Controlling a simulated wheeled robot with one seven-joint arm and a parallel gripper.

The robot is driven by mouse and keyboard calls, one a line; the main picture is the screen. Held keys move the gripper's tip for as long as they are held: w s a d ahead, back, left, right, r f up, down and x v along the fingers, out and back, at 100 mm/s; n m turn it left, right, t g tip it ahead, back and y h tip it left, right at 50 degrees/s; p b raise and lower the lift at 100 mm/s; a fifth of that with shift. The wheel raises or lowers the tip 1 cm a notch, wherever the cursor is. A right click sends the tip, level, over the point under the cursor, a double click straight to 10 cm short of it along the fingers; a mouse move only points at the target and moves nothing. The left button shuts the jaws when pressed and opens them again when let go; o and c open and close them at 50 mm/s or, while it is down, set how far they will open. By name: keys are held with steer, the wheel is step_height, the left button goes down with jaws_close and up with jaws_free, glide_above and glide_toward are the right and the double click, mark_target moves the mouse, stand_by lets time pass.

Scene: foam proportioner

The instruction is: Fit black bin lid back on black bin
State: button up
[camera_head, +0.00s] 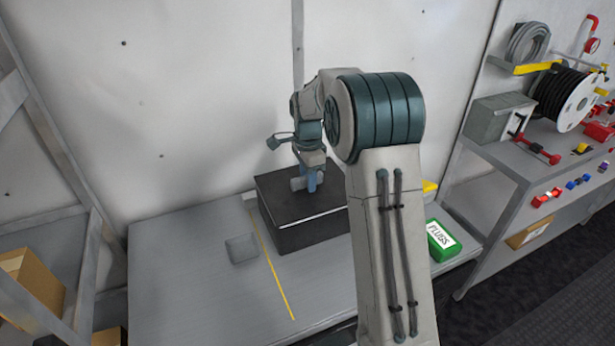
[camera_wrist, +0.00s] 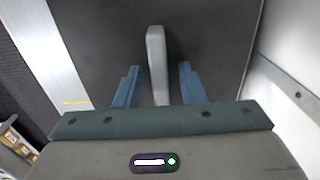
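The black bin (camera_head: 305,232) stands on the grey bench. The black bin lid (camera_head: 275,192) lies on top of it, looking flat and roughly lined up with its edges; my arm hides the right side. A grey bar handle (camera_head: 297,184) stands up from the lid. My gripper (camera_head: 311,182) is over the lid, pointing down at the handle. In the wrist view, the handle (camera_wrist: 157,62) stands between the blue fingers of my gripper (camera_wrist: 158,85). The fingers are open, with a gap on each side of the handle.
The bench (camera_head: 180,270) is clear at left apart from a small grey block (camera_head: 241,248) and a yellow line. A green PLUGS box (camera_head: 440,240) stands to the right. The wall is close behind. A shelf with reels (camera_head: 570,95) is at right.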

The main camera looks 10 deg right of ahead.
step_height(320, 180, up, 12)
steer(key=f, duration=0.1)
steer(key=s+r+n+t, duration=0.1)
steer(key=s+r+n, duration=0.3)
steer(key=s, duration=0.5)
steer(key=s+f+n+t, duration=0.1)
steer(key=s+f+n, duration=0.2)
steer(key=s+n, duration=0.3)
steer(key=s+f+n+t, duration=0.1)
steer(key=s+f+n, duration=0.2)
steer(key=s, duration=1.4)
steer(key=shift+f+n+b, duration=0.2)
steer(key=shift+n+b, duration=0.15)
steer(key=shift+n, duration=1.15)
steer(key=shift+s+a, duration=0.1)
